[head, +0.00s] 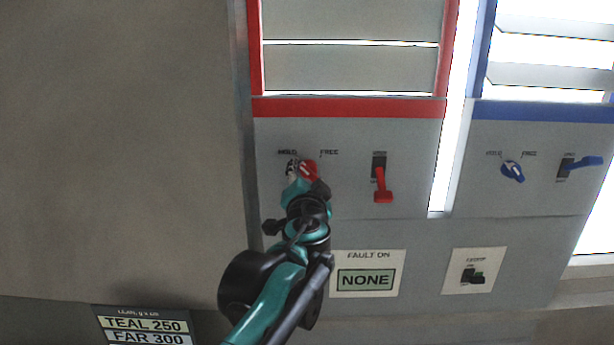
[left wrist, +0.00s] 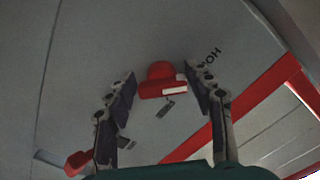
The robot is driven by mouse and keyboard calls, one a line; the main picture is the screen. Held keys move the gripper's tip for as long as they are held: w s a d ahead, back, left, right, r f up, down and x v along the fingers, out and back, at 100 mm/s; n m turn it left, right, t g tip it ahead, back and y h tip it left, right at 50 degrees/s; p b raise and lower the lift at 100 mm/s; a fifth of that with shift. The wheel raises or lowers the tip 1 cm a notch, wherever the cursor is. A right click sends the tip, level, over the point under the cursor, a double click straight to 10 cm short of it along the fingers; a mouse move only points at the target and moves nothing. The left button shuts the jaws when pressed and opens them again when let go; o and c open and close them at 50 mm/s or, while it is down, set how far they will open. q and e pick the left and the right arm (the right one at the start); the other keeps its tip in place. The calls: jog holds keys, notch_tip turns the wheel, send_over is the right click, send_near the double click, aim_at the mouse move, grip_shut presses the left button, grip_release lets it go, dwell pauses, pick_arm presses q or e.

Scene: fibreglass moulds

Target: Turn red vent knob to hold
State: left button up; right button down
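The red vent knob (head: 309,168) is on the grey panel under the red-framed louvre, below the labels HOLD and FREE. My left gripper (head: 301,176) is at the knob and hides part of it in the head view. In the left wrist view the knob (left wrist: 160,75) lies between the tips of the two spread fingers of my left gripper (left wrist: 162,84). A gap shows at the left finger; the right finger is close, and I cannot tell whether it touches. My right gripper is not in view.
A red lever (head: 382,186) is right of the knob. Farther right are a blue knob (head: 512,171) and a blue lever (head: 585,163). Below are a FAULT ON plate reading NONE (head: 367,279) and a small switch plate (head: 474,270). The wall at left is bare.

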pick_arm(q)
jog(key=shift+o, duration=0.4)
jog(key=s, duration=1.2)
jog(key=s+a+f+n+g+y+b, duration=0.15)
jog(key=a+f+b, duration=0.45)
jog(key=f, duration=0.7)
jog(key=s+a+f+n+g+y+b, duration=0.1)
jog(key=s+a+f+n+g+b, duration=0.15)
jog(key=a+f+b, duration=0.65)
jog(key=s+a+f+n+g+y+b, duration=0.1)
jog(key=s+a+f+n+g+b, duration=0.15)
jog(key=f, duration=1.35)
jog(key=s+f+g+h+b, duration=0.1)
jog(key=s+f+b, duration=0.2)
jog(key=f, duration=0.7)
jog(key=s+f+n+g+h+b, duration=0.1)
jog(key=s+f+g+b, duration=0.1)
jog(key=s+f+b, duration=0.2)
jog(key=s+f+n+g+h+b, duration=0.1)
jog(key=s+f+b, duration=0.2)
jog(key=f, duration=1.4)
jog(key=b, duration=0.4)
jog(key=shift+s+a+b, duration=0.15)
jog(key=shift+s+b, duration=0.1)
jog(key=shift+b, duration=0.15)
jog(key=shift+f+h, duration=0.1)
jog(key=shift+h, duration=0.15)
